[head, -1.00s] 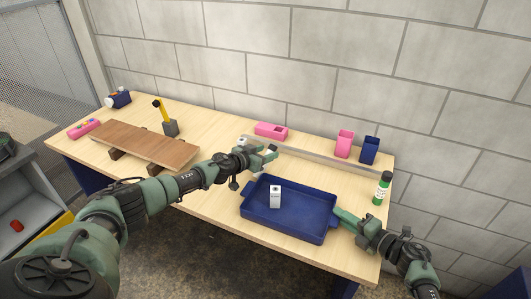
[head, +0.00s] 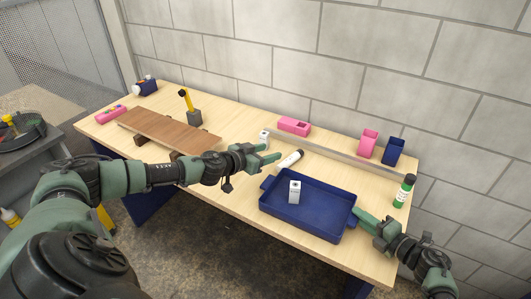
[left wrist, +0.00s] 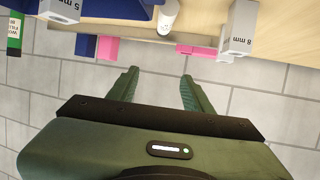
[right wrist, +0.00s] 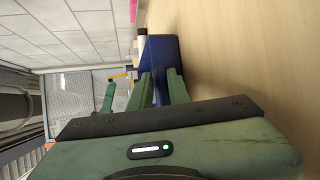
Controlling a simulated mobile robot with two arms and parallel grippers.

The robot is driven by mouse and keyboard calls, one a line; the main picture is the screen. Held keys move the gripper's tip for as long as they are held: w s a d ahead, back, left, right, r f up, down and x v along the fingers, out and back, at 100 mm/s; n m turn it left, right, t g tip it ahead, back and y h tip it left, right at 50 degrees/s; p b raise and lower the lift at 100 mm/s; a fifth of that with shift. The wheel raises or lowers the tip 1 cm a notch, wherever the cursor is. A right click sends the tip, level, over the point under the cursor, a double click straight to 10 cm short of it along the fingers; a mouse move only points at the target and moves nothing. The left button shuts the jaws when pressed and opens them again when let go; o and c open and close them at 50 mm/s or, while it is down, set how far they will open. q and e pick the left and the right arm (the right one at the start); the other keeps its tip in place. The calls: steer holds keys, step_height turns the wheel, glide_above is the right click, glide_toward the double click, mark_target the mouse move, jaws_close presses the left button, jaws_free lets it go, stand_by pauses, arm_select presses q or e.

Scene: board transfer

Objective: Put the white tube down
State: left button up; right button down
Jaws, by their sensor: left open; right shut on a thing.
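The white tube (head: 291,159) with a dark end lies aslant on the table, close behind the blue tray (head: 262,205). It also shows at the top of the left wrist view (left wrist: 168,17). My left gripper (head: 278,153) is open and empty, just left of the tube; its fingers (left wrist: 160,82) have nothing between them. My right gripper (head: 360,214) is shut on the tray's right rim, and the right wrist view shows its fingers (right wrist: 160,88) on the blue wall. Whether the tube touches the tray is unclear.
A white box (head: 295,191) stands in the tray; another (head: 264,139) stands behind my left gripper. Pink block (head: 294,126), pink holder (head: 368,142), blue holder (head: 393,150) and green bottle (head: 404,191) line the back and right. A brown board (head: 168,132) is at left.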

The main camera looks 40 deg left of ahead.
arm_select(q)
steer(key=shift+s+r, duration=0.1)
steer(key=shift+s, duration=0.15)
steer(key=shift+c, duration=1.1)
steer(key=w+d+r+m+h, duration=0.1)
steer(key=d+r+m+h, duration=0.2)
steer(key=m, duration=0.6)
steer(key=m+g+y, duration=0.3)
steer(key=m+g, duration=0.2)
steer(key=m, duration=2.2)
glide_toward(286, 161)
steer(key=shift+x, duration=5.05)
jaws_close()
